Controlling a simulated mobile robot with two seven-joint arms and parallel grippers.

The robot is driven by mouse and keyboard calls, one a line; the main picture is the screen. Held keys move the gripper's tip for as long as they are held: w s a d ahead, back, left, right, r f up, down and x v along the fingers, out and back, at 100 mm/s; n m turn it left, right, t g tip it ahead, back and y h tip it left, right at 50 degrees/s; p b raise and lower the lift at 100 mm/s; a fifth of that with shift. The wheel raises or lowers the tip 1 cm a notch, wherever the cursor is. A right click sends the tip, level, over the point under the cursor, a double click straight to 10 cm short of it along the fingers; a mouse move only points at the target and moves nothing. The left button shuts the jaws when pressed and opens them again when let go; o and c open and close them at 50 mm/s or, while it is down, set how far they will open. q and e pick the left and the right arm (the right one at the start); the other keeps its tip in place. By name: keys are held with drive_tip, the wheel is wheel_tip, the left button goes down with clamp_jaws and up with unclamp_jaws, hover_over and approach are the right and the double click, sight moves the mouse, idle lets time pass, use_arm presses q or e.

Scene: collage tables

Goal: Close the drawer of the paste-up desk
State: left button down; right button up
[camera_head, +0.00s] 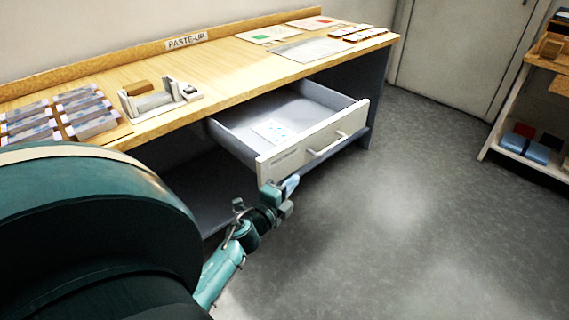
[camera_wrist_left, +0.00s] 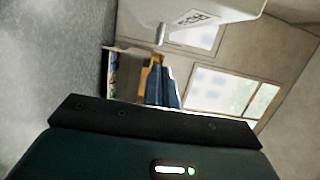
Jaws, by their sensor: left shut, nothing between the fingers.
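The paste-up desk (camera_head: 227,62) has a wooden top and a grey body. Its drawer (camera_head: 284,158) is pulled well out, with a white front, a bar handle (camera_head: 325,146) and a sheet of paper (camera_head: 273,131) inside. My left gripper (camera_head: 290,186) is shut and empty, low by the left end of the drawer front; I cannot tell whether it touches. In the left wrist view a pale panel with a label, apparently the drawer front (camera_wrist_left: 225,8), shows at the top, tilted. The gripper's fingers are not clear there. My right gripper is not in view.
Stacks of printed cards (camera_head: 85,110) and a white dispenser-like holder (camera_head: 155,98) stand on the left of the desktop. Sheets (camera_head: 308,49) and small cards lie at the right. A shelf (camera_head: 530,150) stands far right. Floor in front of the drawer is clear.

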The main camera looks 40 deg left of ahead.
sight(290, 166)
use_arm(q)
drive_tip(key=w+a, duration=0.2)
drive_tip(key=w, duration=0.1)
drive_tip(key=w+a, duration=0.1)
drive_tip(key=w, duration=0.1)
drive_tip(key=shift+w+a, duration=0.1)
drive_tip(key=shift+a, duration=0.8)
